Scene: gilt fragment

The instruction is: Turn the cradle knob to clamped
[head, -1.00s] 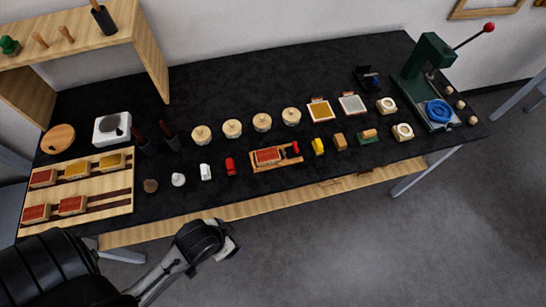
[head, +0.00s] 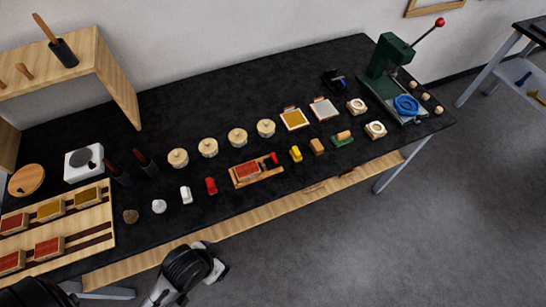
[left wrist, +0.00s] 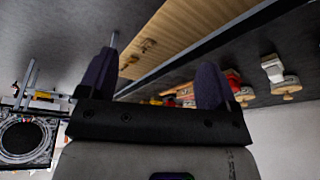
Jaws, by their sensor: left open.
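The wooden cradle (head: 257,175) sits near the front edge of the black bench, with a red block (head: 247,169) in it. A small red knob (head: 273,158) is at its right end; its setting is too small to read. My left arm comes in at the bottom left of the head view, with its end (head: 218,270) in front of the bench, well short of the cradle. In the left wrist view my left gripper (left wrist: 155,75) is open, with nothing between its two fingers. My right gripper is not in view.
A red piece (head: 211,186) and a white piece (head: 186,195) stand left of the cradle. Yellow (head: 296,154) and tan (head: 317,146) pieces stand to its right. Round wooden pots (head: 237,137) line up behind. A green press (head: 388,65) stands at the far right. The floor before the bench is clear.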

